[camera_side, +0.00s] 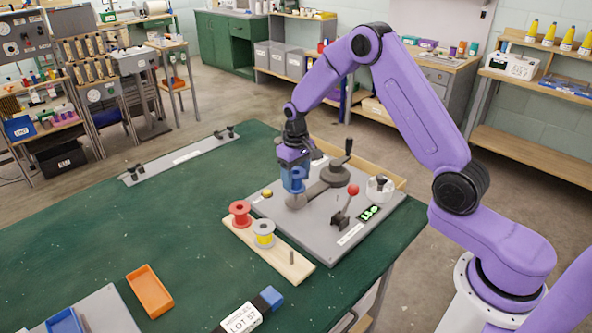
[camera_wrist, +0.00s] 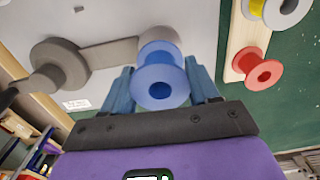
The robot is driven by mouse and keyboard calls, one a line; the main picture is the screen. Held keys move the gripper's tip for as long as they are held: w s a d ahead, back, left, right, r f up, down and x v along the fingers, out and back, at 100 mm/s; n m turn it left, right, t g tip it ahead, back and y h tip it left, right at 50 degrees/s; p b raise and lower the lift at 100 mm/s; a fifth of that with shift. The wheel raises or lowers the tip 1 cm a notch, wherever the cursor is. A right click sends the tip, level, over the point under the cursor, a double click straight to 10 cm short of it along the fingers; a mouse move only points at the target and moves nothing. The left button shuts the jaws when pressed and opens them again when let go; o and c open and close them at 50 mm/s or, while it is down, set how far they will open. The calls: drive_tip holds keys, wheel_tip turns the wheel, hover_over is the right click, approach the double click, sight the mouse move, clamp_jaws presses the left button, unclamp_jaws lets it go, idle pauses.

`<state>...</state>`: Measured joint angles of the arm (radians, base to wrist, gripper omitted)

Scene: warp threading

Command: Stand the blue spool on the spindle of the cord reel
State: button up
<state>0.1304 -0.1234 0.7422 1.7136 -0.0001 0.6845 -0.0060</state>
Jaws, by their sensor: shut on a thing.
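My gripper (camera_side: 294,184) is shut on the blue spool (camera_side: 297,174), which stands about upright between its blue fingers. In the wrist view the spool (camera_wrist: 160,84) shows its near flange and centre hole, with a finger on each side. The cord reel (camera_side: 318,187) lies directly below and behind it, a grey arm joining a round grey base (camera_side: 297,203) to a larger drum with a black crank. The spool is over the round base, close to it. The spindle is hidden by the spool and fingers, so I cannot tell whether it is inside the spool.
A wooden rack (camera_side: 285,264) in front holds a red spool (camera_side: 240,213), a yellow spool (camera_side: 264,233) and a bare peg.

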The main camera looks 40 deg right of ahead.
sight(296, 188)
drive_tip(key=shift+f, duration=1.45)
drive_tip(key=shift+f, duration=0.75)
drive_tip(key=o, duration=1)
drive_tip(key=shift+c, duration=0.2)
